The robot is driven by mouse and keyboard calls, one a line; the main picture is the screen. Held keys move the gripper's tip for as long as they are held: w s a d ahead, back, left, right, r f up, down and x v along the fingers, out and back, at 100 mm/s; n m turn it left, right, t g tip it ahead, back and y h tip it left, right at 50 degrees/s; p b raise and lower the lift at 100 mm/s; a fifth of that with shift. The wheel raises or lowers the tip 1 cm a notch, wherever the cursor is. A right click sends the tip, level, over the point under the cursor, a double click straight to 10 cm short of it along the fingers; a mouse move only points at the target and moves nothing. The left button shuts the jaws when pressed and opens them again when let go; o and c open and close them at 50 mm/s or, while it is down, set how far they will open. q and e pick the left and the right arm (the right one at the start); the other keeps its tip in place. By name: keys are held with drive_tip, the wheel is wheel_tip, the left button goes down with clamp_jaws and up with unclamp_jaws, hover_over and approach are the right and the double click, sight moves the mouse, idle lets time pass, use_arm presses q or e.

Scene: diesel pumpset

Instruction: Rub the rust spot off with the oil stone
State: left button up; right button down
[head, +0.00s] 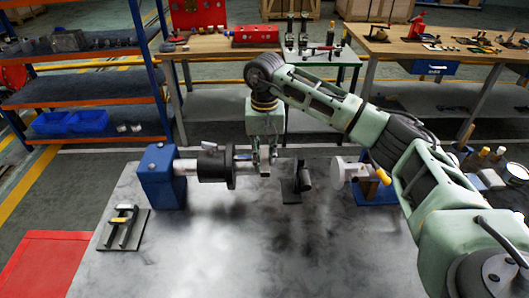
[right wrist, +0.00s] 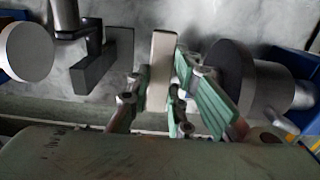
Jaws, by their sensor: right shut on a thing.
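My right gripper (head: 262,162) is over the grey table, between the black flange (head: 215,165) and a dark stand (head: 293,183). In the right wrist view it is shut on a pale, flat block, the oil stone (right wrist: 162,65), held upright between its fingers. The flange (right wrist: 228,80) is close beside the fingers there, on the shaft (right wrist: 272,90); I cannot tell whether stone and flange touch. The shaft (head: 187,166) comes out of a blue block (head: 160,178) on the left. I cannot make out the rust spot. My left gripper is not in view.
A second, light shaft end (head: 345,172) with a blue support stands to the right. A small dark rack (head: 124,228) is on the table's left. The front middle of the grey table (head: 255,260) is clear. Workbenches and shelves stand behind.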

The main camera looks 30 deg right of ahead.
drive_tip(key=shift+s+a, duration=0.15)
drive_tip(key=shift+s, duration=0.25)
drive_tip(key=shift+w+d+b, duration=0.15)
drive_tip(key=shift+w+d, duration=0.1)
drive_tip(key=shift+w, duration=0.3)
drive_tip(key=shift+w+d+b, duration=0.15)
drive_tip(key=shift+w+d, duration=0.1)
drive_tip(key=shift+w, duration=0.25)
drive_tip(key=shift+s+a, duration=0.3)
drive_tip(key=shift+s, duration=0.25)
drive_tip(key=shift+s+a, duration=0.25)
drive_tip(key=shift+s, duration=0.25)
drive_tip(key=shift+w+d, duration=0.3)
drive_tip(key=shift+w, duration=0.25)
drive_tip(key=shift+w+d, duration=0.25)
drive_tip(key=shift+w, duration=0.25)
drive_tip(key=shift+w+r+p, duration=0.1)
drive_tip(key=shift+r+p, duration=2)
drive_tip(key=shift+r, duration=1.4)
drive_tip(key=shift+f, duration=0.1)
